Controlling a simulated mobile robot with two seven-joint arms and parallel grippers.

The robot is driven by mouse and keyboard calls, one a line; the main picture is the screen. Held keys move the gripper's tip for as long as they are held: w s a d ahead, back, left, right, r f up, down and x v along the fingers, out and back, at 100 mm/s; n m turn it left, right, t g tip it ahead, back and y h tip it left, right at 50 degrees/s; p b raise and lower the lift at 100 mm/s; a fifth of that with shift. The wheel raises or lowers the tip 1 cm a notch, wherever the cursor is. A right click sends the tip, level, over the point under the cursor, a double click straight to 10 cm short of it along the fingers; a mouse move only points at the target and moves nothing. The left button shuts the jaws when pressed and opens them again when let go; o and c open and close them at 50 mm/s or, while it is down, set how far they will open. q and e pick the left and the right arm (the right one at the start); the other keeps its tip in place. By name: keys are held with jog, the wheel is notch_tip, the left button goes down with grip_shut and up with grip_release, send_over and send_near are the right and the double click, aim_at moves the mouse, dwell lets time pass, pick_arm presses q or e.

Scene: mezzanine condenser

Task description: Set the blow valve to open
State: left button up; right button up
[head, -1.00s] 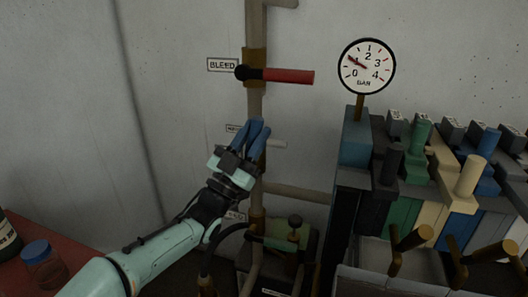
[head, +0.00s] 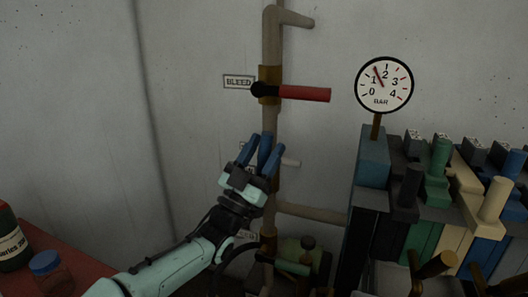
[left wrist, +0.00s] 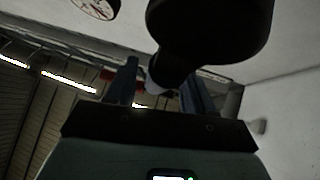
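Several valves sit on a vertical pipe against the wall. The top one has a red lever (head: 305,93) pointing right, beside a plate reading BLEED (head: 239,82). I cannot tell which valve is the blow valve. My left gripper (head: 258,152) is open, blue fingers spread, in front of the pipe at the white lever. In the left wrist view a pale piece (left wrist: 157,82) shows between the fingers. My right gripper is not visible.
A round BAR gauge (head: 384,85) stands right of the pipe, needle between 1 and 2. Below it is a bank of coloured levers (head: 440,160). A red table (head: 70,265) with a bottle and a blue-lidded jar (head: 46,273) is at lower left.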

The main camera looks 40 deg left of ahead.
pick_arm(q)
jog(key=shift+f, duration=0.1)
jog(key=d+v, duration=0.1)
jog(key=v, duration=1.2)
jog(key=shift+a+b, duration=0.45)
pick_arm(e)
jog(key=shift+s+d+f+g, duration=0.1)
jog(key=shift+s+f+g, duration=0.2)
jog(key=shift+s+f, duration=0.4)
pick_arm(q)
jog(key=shift+s+f, duration=0.1)
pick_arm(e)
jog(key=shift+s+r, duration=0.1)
